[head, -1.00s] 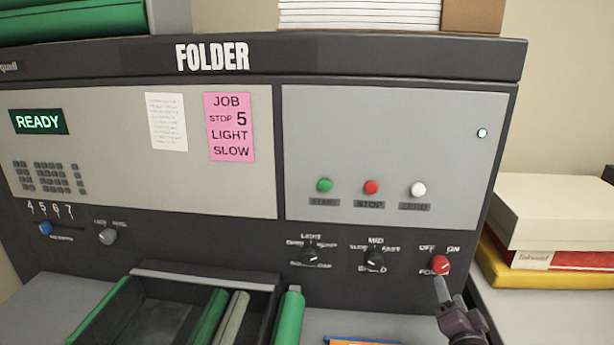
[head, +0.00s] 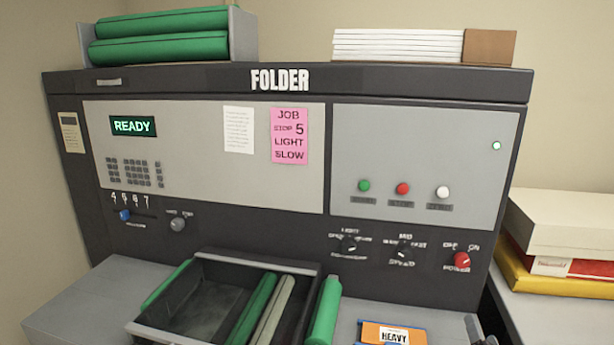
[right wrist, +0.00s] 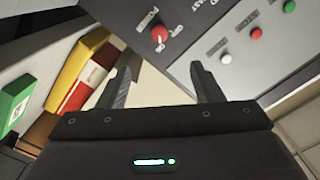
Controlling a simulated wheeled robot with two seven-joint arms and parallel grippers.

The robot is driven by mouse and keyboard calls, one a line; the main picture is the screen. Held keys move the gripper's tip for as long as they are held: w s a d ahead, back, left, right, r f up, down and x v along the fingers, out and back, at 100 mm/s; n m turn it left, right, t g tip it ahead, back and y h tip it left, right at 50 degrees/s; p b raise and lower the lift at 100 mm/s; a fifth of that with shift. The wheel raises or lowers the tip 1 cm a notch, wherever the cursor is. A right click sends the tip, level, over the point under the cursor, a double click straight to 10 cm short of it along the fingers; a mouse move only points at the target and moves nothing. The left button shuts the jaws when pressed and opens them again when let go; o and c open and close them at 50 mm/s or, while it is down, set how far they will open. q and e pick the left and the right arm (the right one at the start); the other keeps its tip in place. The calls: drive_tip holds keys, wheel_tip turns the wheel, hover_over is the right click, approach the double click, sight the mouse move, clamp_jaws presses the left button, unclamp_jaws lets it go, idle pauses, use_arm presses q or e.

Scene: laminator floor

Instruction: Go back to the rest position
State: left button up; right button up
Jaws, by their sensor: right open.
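My right gripper (head: 480,330) shows only in part at the bottom right of the head view, below the red power knob (head: 461,260). In the right wrist view its two fingers (right wrist: 160,88) are apart with nothing between them. There the red knob (right wrist: 159,34) lies beyond the fingers, apart from them. The folder machine (head: 300,88) stands ahead with its display (head: 133,126) reading READY. A small lamp (head: 496,146) at the panel's upper right glows green. My left gripper is not in view.
A dark tray (head: 230,262) with green rollers juts out at the front. An orange box marked HEAVY (head: 393,334) lies right of it. White and yellow boxes (head: 560,240) are stacked at the right. Green rolls (head: 160,35) and white paper (head: 398,45) sit on top.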

drive_tip(key=s+a+f+n+g+y, duration=0.2)
drive_tip(key=s+a+f+n+g, duration=0.45)
drive_tip(key=s, duration=0.45)
drive_tip(key=s+a+f+n+g+y, duration=0.2)
drive_tip(key=s+a+f+n+g, duration=0.2)
drive_tip(key=s+a+n+g, duration=0.4)
drive_tip(key=s+a+f+m, duration=0.1)
drive_tip(key=s+f, duration=0.2)
drive_tip(key=f, duration=1.3)
drive_tip(key=s+f+m, duration=0.1)
drive_tip(key=s+f, duration=0.2)
drive_tip(key=f, duration=1.4)
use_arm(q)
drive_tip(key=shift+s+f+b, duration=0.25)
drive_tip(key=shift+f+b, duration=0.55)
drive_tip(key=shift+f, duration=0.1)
use_arm(e)
drive_tip(key=s+d+f+g, duration=0.2)
drive_tip(key=s+d+f, duration=0.1)
drive_tip(key=s+f, duration=1.3)
drive_tip(key=s, duration=0.2)
drive_tip(key=shift+s+f+n, duration=0.35)
